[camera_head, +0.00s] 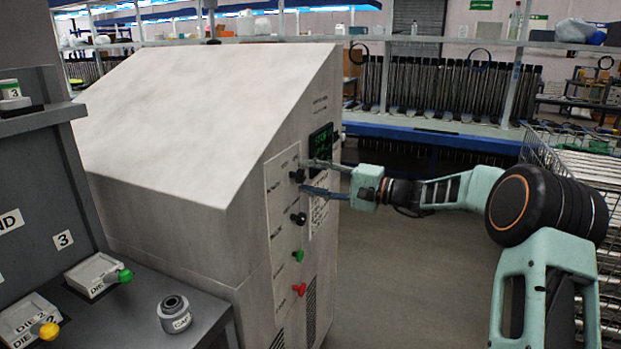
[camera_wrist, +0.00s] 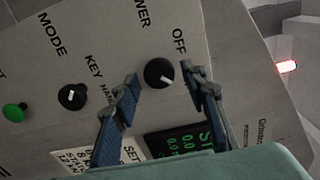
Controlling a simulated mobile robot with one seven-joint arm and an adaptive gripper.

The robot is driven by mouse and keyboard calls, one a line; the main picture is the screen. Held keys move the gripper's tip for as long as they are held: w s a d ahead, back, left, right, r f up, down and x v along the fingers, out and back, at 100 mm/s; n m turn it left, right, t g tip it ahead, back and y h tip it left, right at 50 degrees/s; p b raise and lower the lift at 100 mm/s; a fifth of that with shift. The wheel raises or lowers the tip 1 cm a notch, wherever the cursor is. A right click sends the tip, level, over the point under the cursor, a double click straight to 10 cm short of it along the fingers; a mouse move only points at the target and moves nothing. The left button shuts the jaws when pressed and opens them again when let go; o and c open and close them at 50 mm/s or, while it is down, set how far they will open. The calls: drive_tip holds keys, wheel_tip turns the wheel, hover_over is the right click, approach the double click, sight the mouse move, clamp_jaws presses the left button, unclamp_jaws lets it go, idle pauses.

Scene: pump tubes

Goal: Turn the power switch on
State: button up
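The power switch is a round black knob (camera_wrist: 159,73) with a white mark, on the grey machine panel under the letters "WER" and the word "OFF". In the wrist view its mark points to the lower right. In the head view the power knob (camera_head: 297,175) is the topmost on the panel, partly hidden by my gripper. My gripper (camera_head: 307,176) is open, its fingers reaching to the panel. In the wrist view the blue fingers of my gripper (camera_wrist: 160,80) lie on either side of the knob, with visible gaps. I cannot tell whether either finger touches it.
A black mode knob (camera_wrist: 72,97) and a green button (camera_wrist: 14,112) are on the same panel. A red button (camera_head: 299,289) is lower down. A green-lit display (camera_head: 321,146) is close beside my fingers. A wire cart (camera_head: 545,150) stands at right; floor between is clear.

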drive_tip(key=v, duration=1.2)
